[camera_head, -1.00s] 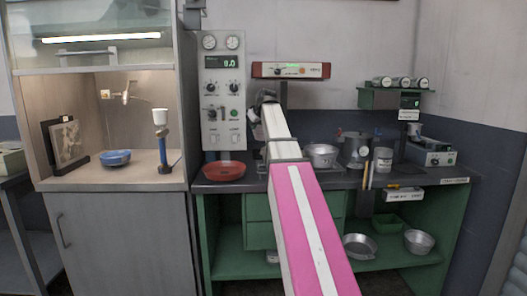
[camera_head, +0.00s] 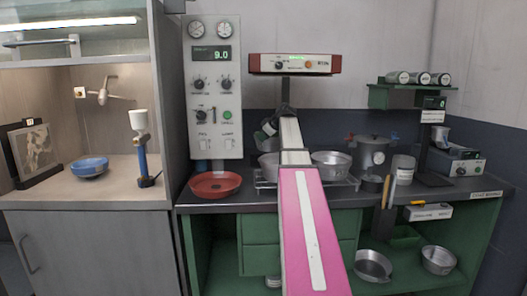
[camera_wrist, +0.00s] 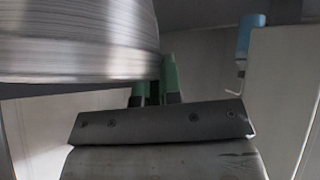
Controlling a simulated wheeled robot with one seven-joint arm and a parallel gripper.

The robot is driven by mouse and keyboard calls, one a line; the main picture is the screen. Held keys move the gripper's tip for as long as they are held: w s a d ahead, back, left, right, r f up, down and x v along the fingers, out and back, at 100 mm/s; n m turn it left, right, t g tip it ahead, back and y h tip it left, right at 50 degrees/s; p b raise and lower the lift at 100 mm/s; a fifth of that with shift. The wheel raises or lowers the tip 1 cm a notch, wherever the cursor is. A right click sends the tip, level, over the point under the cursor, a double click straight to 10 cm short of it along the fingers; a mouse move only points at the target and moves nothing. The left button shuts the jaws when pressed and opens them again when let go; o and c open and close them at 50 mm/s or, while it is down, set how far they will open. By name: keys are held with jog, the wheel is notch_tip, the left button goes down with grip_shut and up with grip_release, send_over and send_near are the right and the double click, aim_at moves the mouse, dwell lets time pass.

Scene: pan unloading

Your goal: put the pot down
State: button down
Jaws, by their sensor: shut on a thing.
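A silver metal pot fills the upper left of the wrist view (camera_wrist: 78,40), close to the camera. My gripper (camera_wrist: 155,92) has green fingers close together at the pot's lower right edge, shut on it. The exact grip is partly hidden by the pot. In the head view my gripper (camera_head: 266,130) is beyond my pink and white arm, above the counter. A silver pot (camera_head: 267,165) shows just below it, partly covered by the arm, by a wire rack (camera_head: 262,184). I cannot tell if the pot touches the rack.
Another silver pan (camera_head: 331,162) is at the rack's right. A red bowl (camera_head: 215,184) stands left on the dark counter (camera_head: 232,202). A lidded pot (camera_head: 373,153) and canister (camera_head: 403,168) stand right. A control panel (camera_head: 214,88) rises behind, and a red-ended unit (camera_head: 294,65) stands above the rack.

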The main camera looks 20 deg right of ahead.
aim_at(263, 148)
jog(key=shift+f, duration=2.75)
jog(key=shift+f, duration=0.15)
jog(key=c, duration=1.3)
grip_release()
jog(key=v, duration=1.2)
